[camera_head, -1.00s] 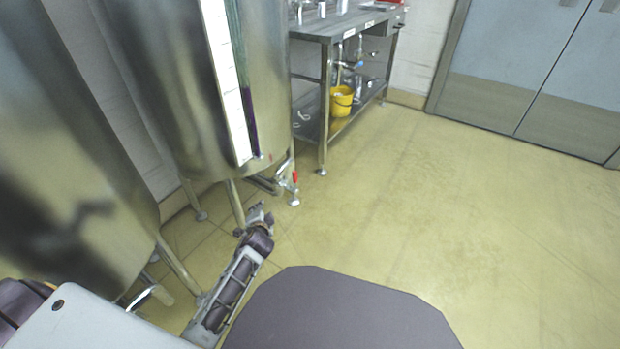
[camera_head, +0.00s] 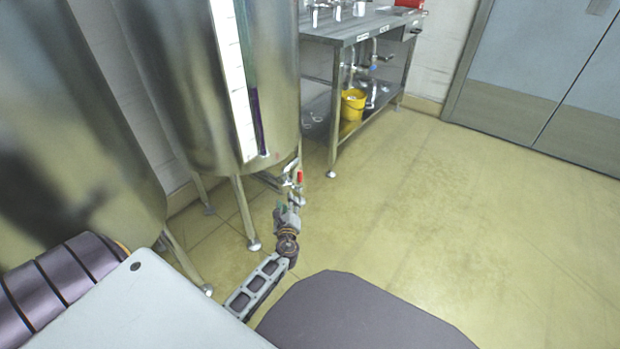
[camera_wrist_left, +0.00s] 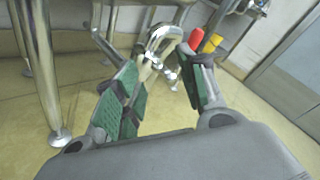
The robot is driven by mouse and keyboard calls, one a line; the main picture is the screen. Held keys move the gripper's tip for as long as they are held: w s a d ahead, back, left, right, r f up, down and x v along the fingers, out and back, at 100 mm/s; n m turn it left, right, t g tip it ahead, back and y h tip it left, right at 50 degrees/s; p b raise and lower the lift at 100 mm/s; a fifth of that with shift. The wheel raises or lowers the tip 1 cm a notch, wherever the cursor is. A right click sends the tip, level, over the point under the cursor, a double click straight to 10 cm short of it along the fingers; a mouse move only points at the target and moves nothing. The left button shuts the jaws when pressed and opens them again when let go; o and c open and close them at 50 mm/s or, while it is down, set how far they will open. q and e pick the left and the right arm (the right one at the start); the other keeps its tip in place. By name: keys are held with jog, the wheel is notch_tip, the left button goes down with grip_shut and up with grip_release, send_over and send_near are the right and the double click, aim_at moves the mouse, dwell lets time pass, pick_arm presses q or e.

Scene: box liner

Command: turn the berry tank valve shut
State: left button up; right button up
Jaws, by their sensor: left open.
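The berry tank (camera_head: 180,90) is a steel cylinder on legs, with a tall white gauge strip showing a dark purple level. Its valve (camera_head: 299,177) has a small red handle and sits low, under the tank's right side. My left gripper (camera_head: 288,207) is just below and in front of the valve. In the left wrist view, the open green-padded fingers (camera_wrist_left: 160,80) have the bent steel outlet pipe (camera_wrist_left: 165,42) beyond and between their tips. The red handle (camera_wrist_left: 196,39) shows just above the right finger's tip. I cannot tell whether anything touches. My right gripper is not in view.
Another steel tank (camera_head: 70,130) stands at the left. A steel table (camera_head: 365,27) with a yellow bucket (camera_head: 352,104) on its lower shelf is behind the valve. Tank legs (camera_head: 246,212) stand close to my left arm. The yellowish floor (camera_head: 450,220) at right is clear.

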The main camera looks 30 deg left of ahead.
pick_arm(q)
jog(key=shift+w+d+r+m+t+h, duration=0.15)
jog(key=shift+w+d+r+m+t, duration=0.25)
jog(key=shift+m, duration=1.15)
jog(key=shift+w+d+r+m+t+h, duration=0.2)
jog(key=shift+d+m, duration=0.4)
jog(key=shift+m, duration=0.9)
jog(key=shift+w+d+r+m+t+h, duration=0.25)
jog(key=shift+d+m, duration=0.25)
jog(key=shift+m, duration=1.05)
jog(key=shift+w, duration=0.1)
